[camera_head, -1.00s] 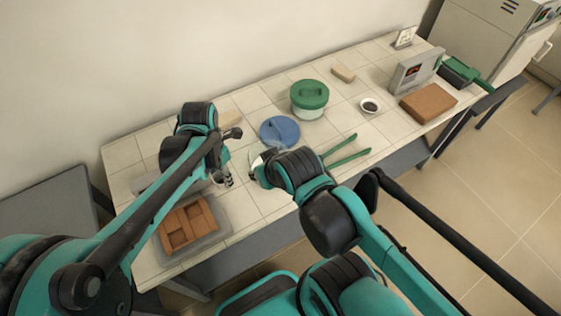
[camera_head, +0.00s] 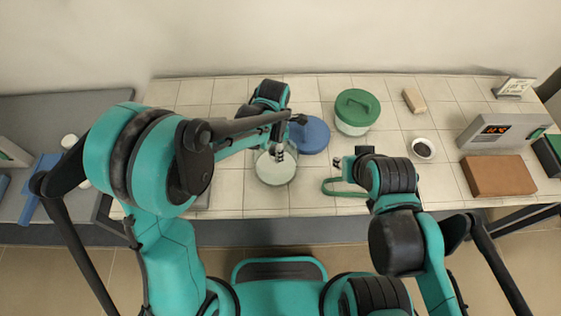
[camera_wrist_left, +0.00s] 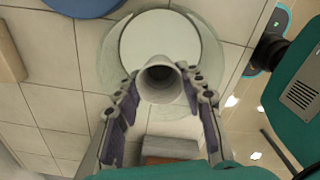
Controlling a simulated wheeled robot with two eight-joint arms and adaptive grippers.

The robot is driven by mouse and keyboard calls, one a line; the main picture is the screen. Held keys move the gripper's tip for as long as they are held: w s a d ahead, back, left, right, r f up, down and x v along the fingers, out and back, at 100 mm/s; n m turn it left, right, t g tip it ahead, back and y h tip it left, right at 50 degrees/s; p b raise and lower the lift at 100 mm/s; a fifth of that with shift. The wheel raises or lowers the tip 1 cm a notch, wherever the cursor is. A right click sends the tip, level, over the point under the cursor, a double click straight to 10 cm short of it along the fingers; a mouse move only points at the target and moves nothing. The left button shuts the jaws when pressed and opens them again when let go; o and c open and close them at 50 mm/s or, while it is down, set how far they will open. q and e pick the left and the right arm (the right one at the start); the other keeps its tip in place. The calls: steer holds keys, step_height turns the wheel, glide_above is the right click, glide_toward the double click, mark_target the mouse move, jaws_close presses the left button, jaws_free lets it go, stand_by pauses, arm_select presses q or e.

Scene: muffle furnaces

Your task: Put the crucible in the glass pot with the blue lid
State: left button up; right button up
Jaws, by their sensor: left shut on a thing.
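The open glass pot (camera_head: 270,178) stands on the tiled bench; its round pale inside also shows in the left wrist view (camera_wrist_left: 160,38). The blue lid (camera_head: 312,137) lies beside it on the bench, off the pot. My left gripper (camera_head: 279,152) is over the pot. In the left wrist view my left gripper (camera_wrist_left: 163,108) is shut on the crucible (camera_wrist_left: 161,84), a small pale cup with its mouth facing the camera. The crucible overlaps the pot opening there; its height above the pot floor is unclear. My right gripper (camera_head: 343,163) is right of the pot; its fingers are unclear.
A pot with a green lid (camera_head: 357,110) stands behind the blue lid.

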arm_select(q)
step_height(320, 180, down, 6)
steer(key=shift+r+b, duration=0.2)
steer(key=shift+b, duration=0.6)
steer(key=shift+r, duration=0.1)
steer(key=o, duration=0.6)
steer(key=shift+f, duration=0.2)
steer(key=o, duration=0.5)
steer(key=shift+r, duration=0.15)
steer(key=shift+r, duration=0.4)
step_height(320, 180, up, 11)
steer(key=p, duration=0.3)
steer(key=shift+r+p, duration=0.2)
steer(key=shift+p, duration=0.2)
